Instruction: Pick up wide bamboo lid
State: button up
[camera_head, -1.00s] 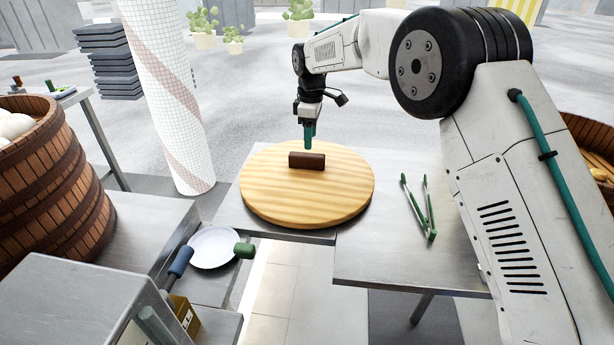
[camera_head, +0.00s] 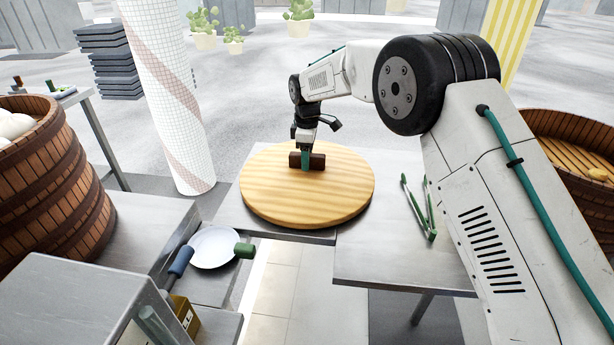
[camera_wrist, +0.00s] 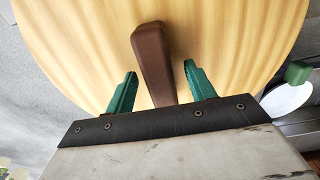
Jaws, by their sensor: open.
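The wide bamboo lid (camera_head: 300,202) is a round, pale, striped wooden disc lying flat on the metal table. A dark brown bar handle (camera_head: 317,161) stands on its top, and it also shows in the wrist view (camera_wrist: 152,55). My gripper (camera_head: 306,165) points down at the handle, with its green fingers partly in front of it. In the wrist view my gripper (camera_wrist: 158,82) is open, one finger on each side of the handle's near end, with gaps showing. Whether the fingertips touch the lid cannot be told.
Green-handled tongs (camera_head: 420,208) lie on the table right of the lid. A white plate (camera_head: 212,248) is at the lower left. A stacked steamer tower (camera_head: 50,190) stands at the left and another steamer (camera_head: 570,150) at the right. A tiled column (camera_head: 165,90) rises behind.

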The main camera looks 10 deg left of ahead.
jog(key=shift+f, duration=0.25)
dwell(0.3)
jog(key=shift+c, duration=0.3)
jog(key=shift+r, duration=0.1)
grip_shut()
